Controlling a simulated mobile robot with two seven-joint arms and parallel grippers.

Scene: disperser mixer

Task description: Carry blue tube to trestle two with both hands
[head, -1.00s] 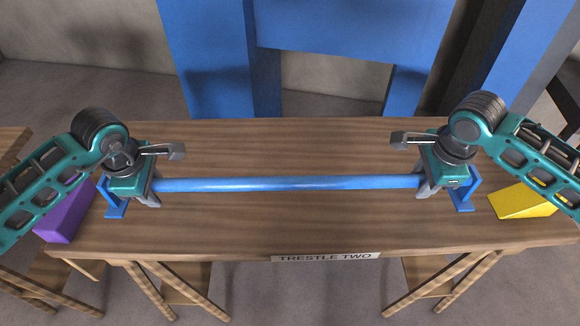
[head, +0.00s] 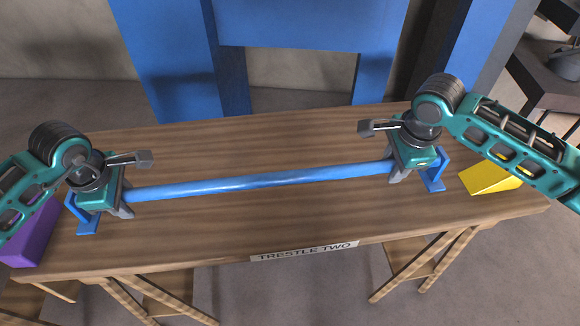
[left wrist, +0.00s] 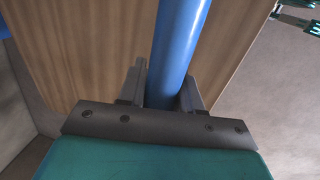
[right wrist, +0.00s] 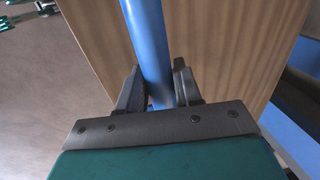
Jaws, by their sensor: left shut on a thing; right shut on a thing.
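The blue tube (head: 260,181) spans most of the table marked TRESTLE TWO (head: 303,251), tilted a little up to the right in the head view. My left gripper (head: 124,209) is shut on its left end, and my right gripper (head: 396,175) is shut on its right end. The tube runs between the fingers in the left wrist view (left wrist: 180,50) and the right wrist view (right wrist: 149,50). Blue brackets stand on the table just outside the grippers, one at the left (head: 88,222) and one at the right (head: 436,178). Whether the tube rests in them is hidden by my grippers.
A purple block (head: 30,240) lies at the table's left end and a yellow block (head: 490,178) at its right end. A large blue frame (head: 305,25) stands behind the table. A dark surface with an object on it is at the upper right. The table's middle is clear.

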